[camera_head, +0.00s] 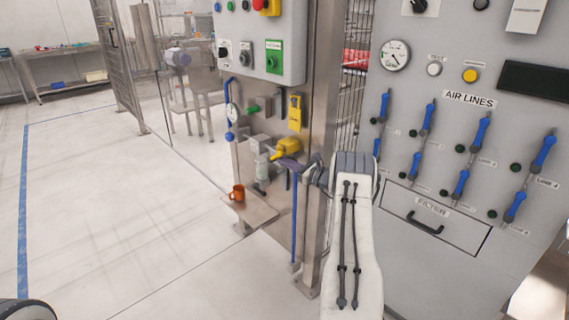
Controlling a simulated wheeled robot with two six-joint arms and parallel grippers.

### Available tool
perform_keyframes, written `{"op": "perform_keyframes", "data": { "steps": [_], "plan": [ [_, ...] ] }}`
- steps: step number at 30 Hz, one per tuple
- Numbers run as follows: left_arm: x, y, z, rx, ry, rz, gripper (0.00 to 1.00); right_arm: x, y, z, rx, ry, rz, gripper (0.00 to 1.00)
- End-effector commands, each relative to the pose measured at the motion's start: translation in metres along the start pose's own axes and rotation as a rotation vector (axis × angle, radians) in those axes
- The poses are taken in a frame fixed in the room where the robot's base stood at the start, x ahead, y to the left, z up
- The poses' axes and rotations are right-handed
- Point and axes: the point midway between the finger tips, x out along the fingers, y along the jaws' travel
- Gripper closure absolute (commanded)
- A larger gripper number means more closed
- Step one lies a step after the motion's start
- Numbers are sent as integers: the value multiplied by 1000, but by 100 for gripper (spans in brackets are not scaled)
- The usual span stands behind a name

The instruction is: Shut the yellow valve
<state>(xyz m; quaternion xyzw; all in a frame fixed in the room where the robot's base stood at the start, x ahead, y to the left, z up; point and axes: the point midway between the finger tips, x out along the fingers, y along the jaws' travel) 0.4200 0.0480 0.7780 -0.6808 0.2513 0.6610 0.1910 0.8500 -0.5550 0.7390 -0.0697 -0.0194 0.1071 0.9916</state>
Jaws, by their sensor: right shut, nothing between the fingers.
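The yellow valve (287,147) sits on the pipework of the steel post, in the middle of the view. Its yellow handle points to the lower left. My right arm comes in from the lower right, and its dark gripper (282,161) is shut and empty just below the yellow handle. I cannot tell whether the fingers touch the handle. Part of the valve's pipework is hidden behind the gripper and wrist. My left gripper is not in view.
A yellow lockout piece (295,112) hangs above the valve. A gauge (233,116) and green valve (252,108) stand to its left. An orange mug (237,193) is on a small shelf (256,210) below. The AIR LINES panel (420,150) stands right; floor at left is clear.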

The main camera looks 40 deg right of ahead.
Motion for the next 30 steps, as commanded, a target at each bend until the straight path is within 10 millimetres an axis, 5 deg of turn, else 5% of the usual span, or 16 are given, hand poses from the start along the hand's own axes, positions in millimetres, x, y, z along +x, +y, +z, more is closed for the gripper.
{"op": "perform_keyframes", "data": {
  "steps": [10, 21, 30],
  "plan": [
    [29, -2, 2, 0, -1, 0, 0, -19, 3, -38, 2, 0, 5, 100],
    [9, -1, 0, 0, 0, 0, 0, -94, 6, -32, 2, -1, 10, 100],
    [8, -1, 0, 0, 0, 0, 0, -113, 5, -34, 1, -1, 10, 100]
  ]
}}
